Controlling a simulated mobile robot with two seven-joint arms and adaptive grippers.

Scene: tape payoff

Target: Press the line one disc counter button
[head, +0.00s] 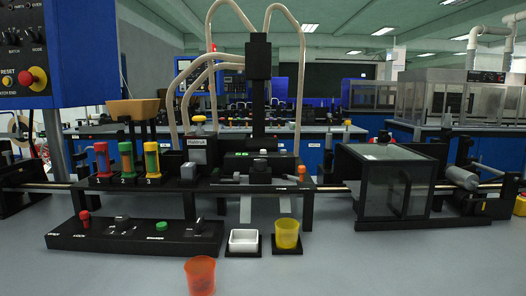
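I cannot tell for sure which button is the line one disc counter button. A black panel (100,239) on the near left of the bench carries a green button (161,226), a red-topped lever (85,218) and dark knobs; its small labels are hard to read. A blue control box (60,40) at the upper left carries a red mushroom button (33,79) and a yellow button (7,81) marked RESET. Three coloured tubes marked 1, 2 and 3 stand behind the black panel, with red tube 1 (103,160) at the left. Neither gripper shows.
A white tray (243,241) and a yellow cup (287,233) sit on black bases at the centre. An orange cup (200,275) stands at the front edge of view. A dark glass-sided box (385,185) stands right. The grey bench (400,265) is clear at front right.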

